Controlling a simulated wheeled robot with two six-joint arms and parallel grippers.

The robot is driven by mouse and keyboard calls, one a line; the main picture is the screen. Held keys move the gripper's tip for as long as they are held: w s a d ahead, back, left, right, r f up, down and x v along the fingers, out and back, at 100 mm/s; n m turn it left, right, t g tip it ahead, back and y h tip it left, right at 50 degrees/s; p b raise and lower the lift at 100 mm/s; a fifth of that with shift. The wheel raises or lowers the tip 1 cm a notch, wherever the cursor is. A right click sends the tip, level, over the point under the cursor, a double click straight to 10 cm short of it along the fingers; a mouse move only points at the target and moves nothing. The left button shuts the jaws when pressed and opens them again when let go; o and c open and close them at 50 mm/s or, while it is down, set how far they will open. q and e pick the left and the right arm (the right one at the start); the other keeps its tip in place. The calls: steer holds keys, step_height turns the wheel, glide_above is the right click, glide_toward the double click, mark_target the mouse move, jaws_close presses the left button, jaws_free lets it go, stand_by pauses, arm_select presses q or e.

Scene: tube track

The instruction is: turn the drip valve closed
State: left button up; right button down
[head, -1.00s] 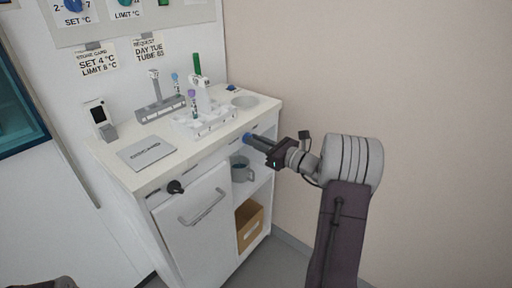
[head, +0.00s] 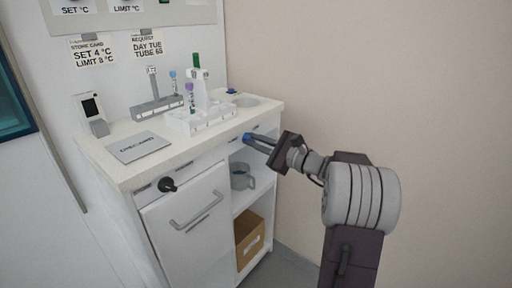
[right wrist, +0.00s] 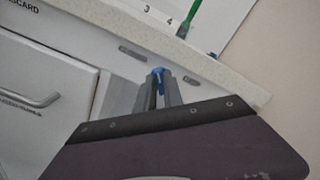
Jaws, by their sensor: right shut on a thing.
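The drip valve shows as a small blue handle (head: 246,136) at the front edge of the counter, above the open shelf. My right gripper (head: 256,140) reaches it from the right, with its fingertips at the handle. In the right wrist view the blue handle (right wrist: 158,71) shows between the two grey fingertips (right wrist: 160,82), which are shut on it. The fingers hide part of the handle, and I cannot tell its exact turn angle. A grey mug (head: 240,179) stands on the shelf below the valve. My left gripper is out of view.
The counter (head: 125,173) carries a white tube rack (head: 205,122), a grey stand (head: 150,112), a flat grey discard plate (head: 138,147) and a small device (head: 93,110). A cardboard box (head: 247,240) sits on the lower shelf.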

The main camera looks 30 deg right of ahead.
steer(key=shift+f, duration=0.1)
stand_by(0.4)
steer(key=c, duration=1.5)
jaws_free()
steer(key=shift+o, duration=0.2)
steer(key=p+v, duration=0.2)
steer(key=v, duration=0.7)
